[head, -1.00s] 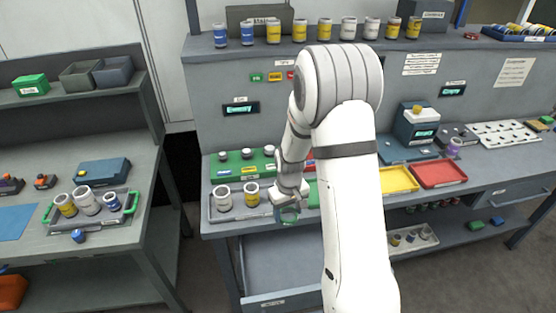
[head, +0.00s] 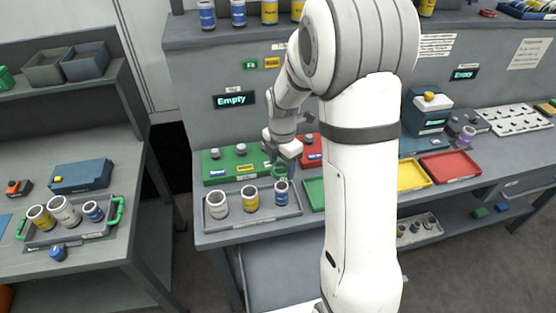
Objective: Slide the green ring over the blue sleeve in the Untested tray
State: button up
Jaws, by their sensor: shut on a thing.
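My gripper (head: 281,160) is shut on the green ring (head: 278,171). It holds the ring in the air, just above and slightly behind the blue sleeve (head: 282,193) in the picture. The ring looks apart from the sleeve, but the exact gap and alignment are hard to tell. The blue sleeve stands upright at the right of a grey tray (head: 253,222), beside a yellow-banded sleeve (head: 249,198) and a white one (head: 217,204). The tray's label is too small to read.
Behind the tray is a green board (head: 229,176) with pegs, with a red board (head: 312,146) beside it. Yellow (head: 411,176) and red (head: 449,166) trays lie to the right. On the left table, a green-handled tray (head: 82,236) holds more sleeves. My arm hides the bench's middle.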

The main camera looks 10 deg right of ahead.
notch_tip(320, 180, down, 7)
jog(key=b, duration=0.5)
dwell(0.7)
jog(key=shift+f, duration=0.1)
jog(key=o, duration=1.2)
notch_tip(320, 180, up, 8)
jog(key=shift+a+f+b, duration=0.1)
jog(key=shift+f+b, duration=0.05)
jog(key=shift+b, duration=0.3)
